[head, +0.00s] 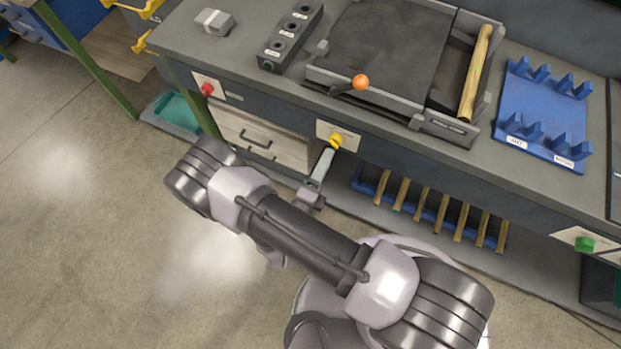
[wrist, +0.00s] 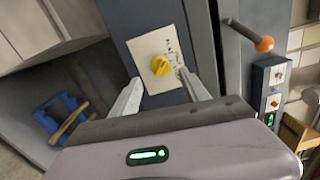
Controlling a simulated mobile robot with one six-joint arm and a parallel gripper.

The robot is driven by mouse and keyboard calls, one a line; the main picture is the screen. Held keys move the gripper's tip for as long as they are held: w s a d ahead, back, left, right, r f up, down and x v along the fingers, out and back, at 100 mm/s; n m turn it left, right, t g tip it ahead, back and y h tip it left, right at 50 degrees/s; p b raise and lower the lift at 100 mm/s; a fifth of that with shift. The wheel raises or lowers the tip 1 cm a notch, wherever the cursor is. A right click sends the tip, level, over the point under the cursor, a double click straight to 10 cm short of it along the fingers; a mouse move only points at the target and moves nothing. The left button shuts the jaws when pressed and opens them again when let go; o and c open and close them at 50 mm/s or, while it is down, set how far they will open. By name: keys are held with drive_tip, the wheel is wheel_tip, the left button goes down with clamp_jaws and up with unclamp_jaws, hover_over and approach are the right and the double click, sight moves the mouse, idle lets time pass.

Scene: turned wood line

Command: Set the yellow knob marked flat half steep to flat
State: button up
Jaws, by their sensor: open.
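The yellow knob (head: 336,140) sits on a pale plate on the front face of the bench. In the wrist view the yellow knob (wrist: 160,66) shows its raised grip bar, on a cream plate (wrist: 149,84) with small dark marks I cannot read. My gripper (wrist: 158,90) is open, its two fingers on either side of the plate's lower part, with the knob ahead between and beyond the tips. In the head view my gripper (head: 327,160) is just in front of the knob. Contact cannot be told. The knob's setting cannot be read.
A lever with an orange ball (head: 361,82) juts over the bench edge above the knob. A red knob (head: 207,89) is to the left, a green knob (head: 585,244) far right. Wooden spindles (head: 422,205) lie in a blue rack below. Open floor (head: 80,240) lies left.

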drive_tip(key=p+v, duration=0.1)
drive_tip(key=v, duration=1.1)
drive_tip(key=shift+p, duration=0.35)
drive_tip(key=shift+s, duration=0.1)
drive_tip(key=d+r+n+g+y, duration=0.2)
drive_tip(key=r+n, duration=0.4)
drive_tip(key=r, duration=0.6)
drive_tip(key=d+r+n+g+y, duration=0.3)
drive_tip(key=d+r+n+g, duration=0.2)
drive_tip(key=r, duration=0.7)
drive_tip(key=d+r+n+g+y, duration=0.3)
drive_tip(key=d+r+n, duration=0.4)
drive_tip(key=r, duration=0.6)
drive_tip(key=shift+s+d+n+g, duration=0.15)
drive_tip(key=shift+n+g, duration=0.15)
drive_tip(key=shift+g, duration=0.3)
